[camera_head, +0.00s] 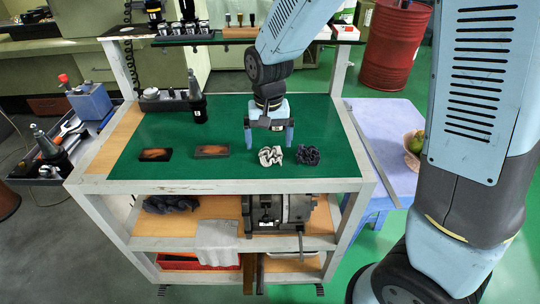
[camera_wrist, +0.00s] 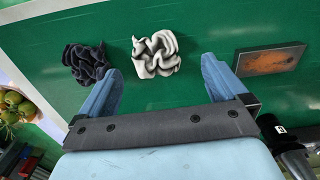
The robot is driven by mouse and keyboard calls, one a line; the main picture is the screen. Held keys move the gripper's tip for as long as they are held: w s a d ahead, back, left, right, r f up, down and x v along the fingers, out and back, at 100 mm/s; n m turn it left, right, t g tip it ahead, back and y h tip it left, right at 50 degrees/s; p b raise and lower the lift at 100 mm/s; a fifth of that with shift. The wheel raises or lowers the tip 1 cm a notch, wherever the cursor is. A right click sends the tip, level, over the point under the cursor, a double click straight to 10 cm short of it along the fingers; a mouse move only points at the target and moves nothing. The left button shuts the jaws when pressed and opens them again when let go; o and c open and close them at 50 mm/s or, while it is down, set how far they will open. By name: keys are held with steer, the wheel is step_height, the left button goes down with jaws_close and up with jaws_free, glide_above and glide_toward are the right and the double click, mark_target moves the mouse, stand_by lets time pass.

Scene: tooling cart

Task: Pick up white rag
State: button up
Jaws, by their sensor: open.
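The white rag (camera_head: 271,156) lies crumpled on the green top of the tooling cart (camera_head: 225,179), near its front edge. In the wrist view the white rag (camera_wrist: 156,54) lies ahead of my gripper, roughly between the lines of its two fingers. My gripper (camera_head: 268,142) is above the cart top, pointing down, just behind the white rag. In the wrist view my gripper (camera_wrist: 160,80) is open with nothing between its blue fingers. The fingers appear apart from the rag.
A dark crumpled rag (camera_head: 308,155) lies close to the right of the white rag. Two dark-framed blocks, one at left (camera_head: 155,155) and one nearer (camera_head: 211,151), lie on the green top. A black tool holder (camera_head: 170,101) stands at the back left. The middle is clear.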

mark_target(271, 151)
steer(key=shift+w+d+f, duration=0.1)
steer(key=shift+d+f, duration=0.05)
steer(key=shift+f, duration=1.05)
steer(key=shift+w+d+f, duration=0.1)
steer(key=shift+f, duration=1.05)
steer(key=c, duration=1.1)
steer(key=shift+o, duration=0.2)
steer(key=shift+r, duration=0.1)
